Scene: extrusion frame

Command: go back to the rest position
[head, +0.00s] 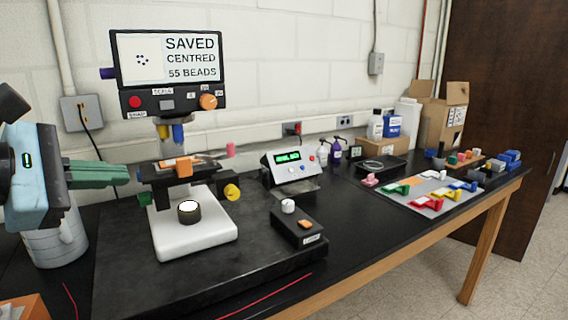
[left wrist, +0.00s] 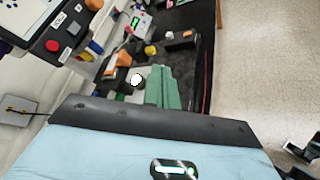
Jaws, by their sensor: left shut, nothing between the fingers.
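My left gripper (head: 120,174) comes in from the left of the head view, its green fingers shut with nothing between them. Its fingertips are close to the left side of the microscope stage (head: 160,172); I cannot tell whether they touch. The green fingers also show in the left wrist view (left wrist: 166,88). The microscope (head: 205,236) has a white base, a lit round lamp (head: 189,210) and an orange piece (head: 178,166) on its stage. Its screen (head: 167,58) reads "SAVED CENTRED 55 BEADS".
A dark slab (head: 262,262) lies under the microscope, with a small black box (head: 299,226) on it. A meter with a green display (head: 291,166) stands behind. A grey mat (head: 408,200) with coloured pieces lies to the right. A white bucket (head: 50,240) stands below my left arm.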

